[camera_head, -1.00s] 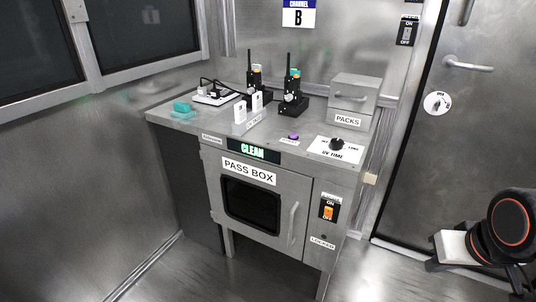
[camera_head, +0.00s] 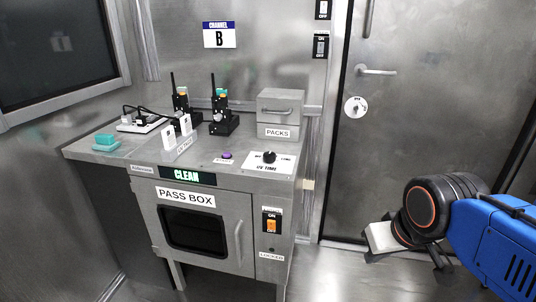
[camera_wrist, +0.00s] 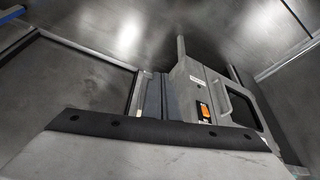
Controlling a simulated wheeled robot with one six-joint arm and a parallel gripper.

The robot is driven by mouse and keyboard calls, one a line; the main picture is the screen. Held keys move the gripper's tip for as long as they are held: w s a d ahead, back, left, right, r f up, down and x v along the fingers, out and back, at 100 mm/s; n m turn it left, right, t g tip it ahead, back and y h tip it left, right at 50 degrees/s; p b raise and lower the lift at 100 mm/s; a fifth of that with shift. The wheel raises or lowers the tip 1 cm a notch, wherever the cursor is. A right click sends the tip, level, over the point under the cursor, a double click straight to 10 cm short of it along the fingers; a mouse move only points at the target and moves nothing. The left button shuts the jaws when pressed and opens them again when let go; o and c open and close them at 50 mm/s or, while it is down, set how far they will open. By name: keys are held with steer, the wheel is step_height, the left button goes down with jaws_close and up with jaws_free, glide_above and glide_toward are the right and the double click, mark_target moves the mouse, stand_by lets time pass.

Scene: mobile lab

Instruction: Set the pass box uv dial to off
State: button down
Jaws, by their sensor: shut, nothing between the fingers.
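The pass box (camera_head: 215,225) is a grey cabinet with a dark window, a handle and a green "CLEAN" display. On its top right corner is the UV dial (camera_head: 269,157), a black round knob on a white plate labelled "UV TIME". The smaller print around the knob and its pointer direction are too small to read. My gripper (camera_head: 368,256) is at the right, well apart from the dial, in front of the door. It is shut and empty. The wrist view shows the pass box (camera_wrist: 217,100) tilted, with its orange switch; the dial cannot be made out there.
An orange rocker switch (camera_head: 271,226) sits on the cabinet front. Two black radios (camera_head: 222,115), a grey "PACKS" drawer box (camera_head: 281,112), a purple button (camera_head: 227,155) and a teal block (camera_head: 106,142) are on the top. A metal door (camera_head: 420,120) is at the right. Floor right of the cabinet is clear.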

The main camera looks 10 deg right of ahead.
steer(key=c, duration=2.1)
jaws_free()
steer(key=o, duration=0.5)
steer(key=shift+w+r, duration=0.25)
steer(key=shift+r, duration=0.05)
steer(key=shift+c, duration=0.2)
steer(key=o, duration=0.3)
steer(key=shift+m+g, duration=0.6)
steer(key=shift+m, duration=0.2)
steer(key=w+a+r, duration=0.1)
steer(key=w+r, duration=0.4)
steer(key=r, duration=0.2)
steer(key=w+a+r, duration=0.1)
steer(key=w+r, duration=0.2)
steer(key=shift+w+a+r, duration=0.15)
steer(key=shift+w+a, duration=0.2)
steer(key=shift+o, duration=0.2)
step_height(320, 180, up, 16)
steer(key=m+g, duration=0.4)
steer(key=m, duration=0.1)
glide_above(270, 153)
step_height(270, 153, down, 18)
steer(key=shift+r, duration=0.1)
